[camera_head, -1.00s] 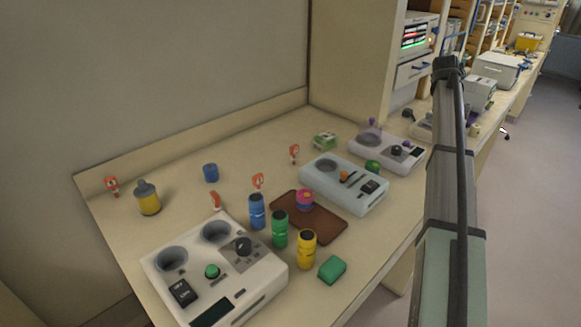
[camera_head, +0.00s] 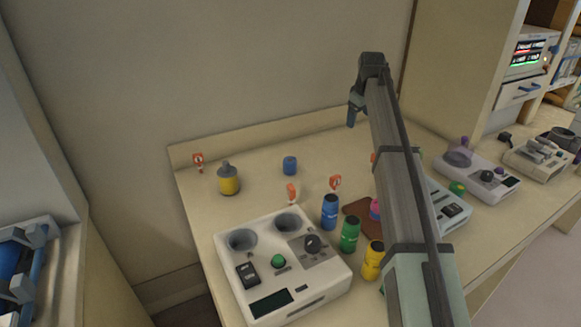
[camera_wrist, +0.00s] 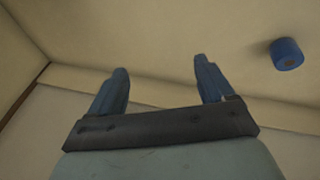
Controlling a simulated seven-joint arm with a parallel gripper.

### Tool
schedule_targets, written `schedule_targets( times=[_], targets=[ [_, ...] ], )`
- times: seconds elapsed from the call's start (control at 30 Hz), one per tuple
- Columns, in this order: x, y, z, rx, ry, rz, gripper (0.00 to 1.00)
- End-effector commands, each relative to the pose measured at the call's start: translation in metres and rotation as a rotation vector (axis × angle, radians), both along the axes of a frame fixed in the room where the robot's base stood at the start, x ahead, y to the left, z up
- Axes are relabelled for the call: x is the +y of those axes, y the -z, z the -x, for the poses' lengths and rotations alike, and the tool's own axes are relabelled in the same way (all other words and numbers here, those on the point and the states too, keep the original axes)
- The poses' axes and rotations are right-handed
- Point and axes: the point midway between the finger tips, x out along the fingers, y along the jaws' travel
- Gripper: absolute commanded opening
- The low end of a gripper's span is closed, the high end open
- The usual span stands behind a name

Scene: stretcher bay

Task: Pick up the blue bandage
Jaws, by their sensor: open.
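The blue bandage (camera_head: 290,165), a short blue roll, stands on the bench top towards the back, left of my arm. It also shows in the wrist view (camera_wrist: 287,54) at the upper right, outside my jaws. My gripper (camera_head: 351,118) is raised above the back of the bench, right of the bandage in the head view. In the wrist view my gripper (camera_wrist: 161,72) shows two blue fingers spread apart with nothing between them. The two are clearly apart.
A yellow bottle (camera_head: 228,180) stands left of the bandage. Small red-and-white items (camera_head: 292,192) are nearby. In front are blue (camera_head: 330,212), green (camera_head: 350,235) and yellow (camera_head: 373,260) cylinders and a white device (camera_head: 325,287). The wall rises behind the bench.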

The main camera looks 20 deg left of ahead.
Motion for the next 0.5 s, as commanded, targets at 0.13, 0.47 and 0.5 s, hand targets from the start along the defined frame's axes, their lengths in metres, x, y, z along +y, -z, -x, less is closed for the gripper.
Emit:
schedule_targets(
  times=[0.13,0.47,0.5],
  targets=[
    [0.085,0.007,0.044,0.109,-0.179,0.005,0.82],
    [0.181,0.013,0.116,0.258,-0.431,0.02,0.82],
    [0.185,0.013,0.12,0.265,-0.443,0.021,0.82]
  ],
)
